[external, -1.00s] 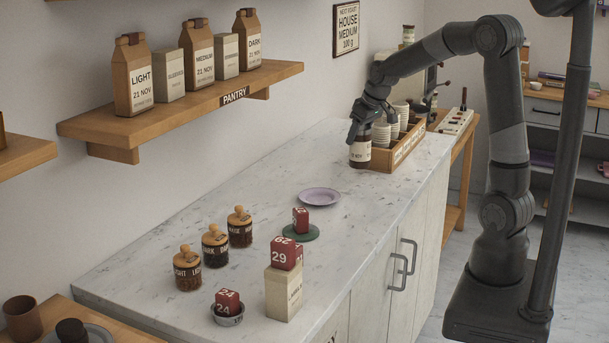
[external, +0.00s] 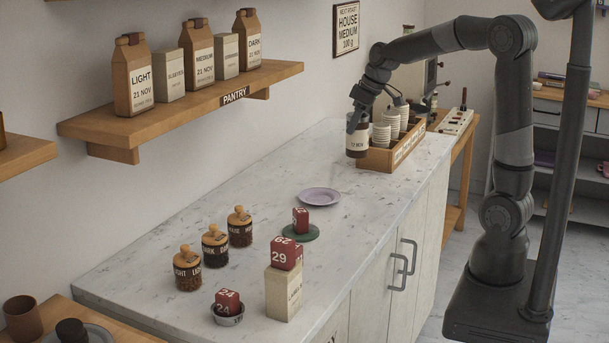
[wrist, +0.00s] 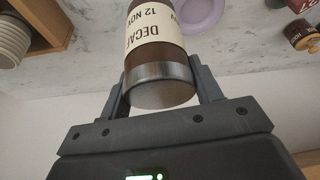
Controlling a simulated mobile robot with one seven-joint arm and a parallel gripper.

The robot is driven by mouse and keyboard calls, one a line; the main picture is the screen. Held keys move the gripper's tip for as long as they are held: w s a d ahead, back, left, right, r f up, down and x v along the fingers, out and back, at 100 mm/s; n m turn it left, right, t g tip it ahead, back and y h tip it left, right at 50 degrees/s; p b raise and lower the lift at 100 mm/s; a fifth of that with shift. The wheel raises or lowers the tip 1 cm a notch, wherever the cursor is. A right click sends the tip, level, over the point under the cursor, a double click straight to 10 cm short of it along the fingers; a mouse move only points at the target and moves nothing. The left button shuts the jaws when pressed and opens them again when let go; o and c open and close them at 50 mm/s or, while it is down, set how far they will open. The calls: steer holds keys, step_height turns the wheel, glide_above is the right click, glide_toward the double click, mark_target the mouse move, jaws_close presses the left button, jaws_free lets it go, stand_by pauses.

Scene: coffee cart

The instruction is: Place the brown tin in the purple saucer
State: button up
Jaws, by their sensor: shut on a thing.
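The brown tin (external: 357,138) has a cream label and a metal end. My gripper (external: 357,117) is shut on it near the top, at the left end of the wooden cup crate. In the wrist view the tin (wrist: 152,62) sits between the two fingers (wrist: 160,88), and its label reads DECAF 12 NOV. It looks raised a little above the counter. The purple saucer (external: 319,196) lies flat and empty on the counter, nearer the camera than the tin. It also shows at the top of the wrist view (wrist: 205,14).
The wooden crate (external: 375,159) with stacked cups stands right beside the tin. A green saucer (external: 302,233) with a red block lies near the purple one. Several lidded jars (external: 215,244) and a carton (external: 283,291) stand farther forward. The marble counter (external: 270,185) is clear between.

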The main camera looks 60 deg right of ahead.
steer(key=w+a+f, duration=0.7)
steer(key=a+f, duration=0.3)
steer(key=f, duration=0.1)
stand_by(0.3)
steer(key=o, duration=1.2)
steer(key=shift+f, duration=0.1)
steer(key=shift+c, duration=0.2)
steer(key=a+v, duration=0.1)
steer(key=v, duration=1)
steer(key=s+a+m, duration=0.1)
steer(key=s+a, duration=0.1)
steer(key=s, duration=1)
steer(key=s+a+r+m+t, duration=0.1)
steer(key=s+a, duration=0.1)
steer(key=s, duration=1.1)
steer(key=shift+s+a+r+h, duration=0.2)
steer(key=shift+a+h, duration=0.15)
steer(key=shift+h, duration=0.05)
